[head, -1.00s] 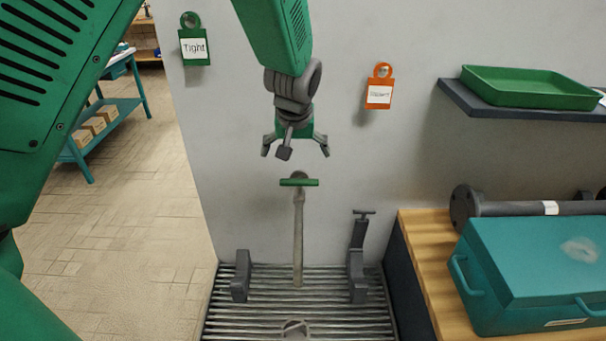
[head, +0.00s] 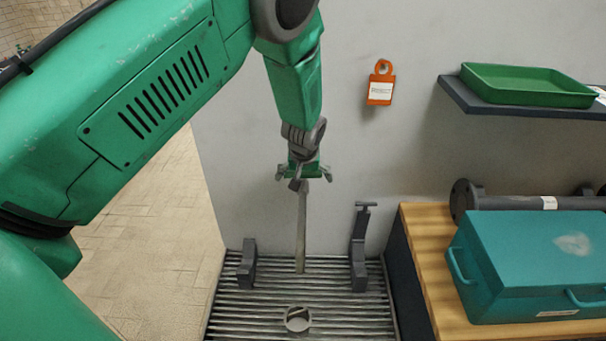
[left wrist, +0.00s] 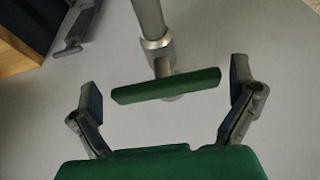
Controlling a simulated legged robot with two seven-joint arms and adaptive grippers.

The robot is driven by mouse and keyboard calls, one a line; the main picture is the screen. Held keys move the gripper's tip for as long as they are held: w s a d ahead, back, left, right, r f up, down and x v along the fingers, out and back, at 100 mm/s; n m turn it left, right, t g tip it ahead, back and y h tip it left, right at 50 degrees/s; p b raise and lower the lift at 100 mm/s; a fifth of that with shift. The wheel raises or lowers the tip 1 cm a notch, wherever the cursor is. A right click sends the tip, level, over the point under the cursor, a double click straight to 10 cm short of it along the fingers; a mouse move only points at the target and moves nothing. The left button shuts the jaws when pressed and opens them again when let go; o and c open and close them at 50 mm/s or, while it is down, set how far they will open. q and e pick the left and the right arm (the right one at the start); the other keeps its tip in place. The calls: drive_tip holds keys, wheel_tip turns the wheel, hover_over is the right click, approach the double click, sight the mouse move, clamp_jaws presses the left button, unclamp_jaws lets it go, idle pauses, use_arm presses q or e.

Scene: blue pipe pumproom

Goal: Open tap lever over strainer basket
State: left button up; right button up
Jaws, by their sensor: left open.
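The green tap lever (left wrist: 166,86) shows in the left wrist view, lying between the two open fingers of my left gripper (left wrist: 168,95), with a gap at each end. In the head view my left gripper (head: 304,176) covers the lever at the top of the upright grey pipe (head: 301,235). The pipe stands against the grey wall and also shows in the left wrist view (left wrist: 150,20). A small round grey strainer basket (head: 298,319) sits on the slatted grate, in front of the pipe. My right gripper is in neither view.
Dark brackets (head: 247,264) and (head: 358,255) flank the pipe on the slatted grate (head: 340,318). A teal case (head: 525,270) lies on the wooden bench at right. A green tray (head: 530,86) is on a wall shelf. An orange tag (head: 381,83) hangs on the wall.

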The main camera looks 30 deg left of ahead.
use_arm(q)
drive_tip(key=shift+w+d+r, duration=0.15)
drive_tip(key=shift+w+d, duration=0.1)
drive_tip(key=shift+d, duration=0.25)
drive_tip(key=shift+a, duration=0.15)
drive_tip(key=c, duration=0.7)
drive_tip(key=shift+s+a+r, duration=0.1)
drive_tip(key=shift+s+a, duration=0.05)
drive_tip(key=shift+a, duration=0.2)
drive_tip(key=shift+c, duration=1.4)
drive_tip(key=shift+a, duration=0.5)
drive_tip(key=shift+d+f, duration=0.2)
drive_tip(key=shift+d, duration=0.25)
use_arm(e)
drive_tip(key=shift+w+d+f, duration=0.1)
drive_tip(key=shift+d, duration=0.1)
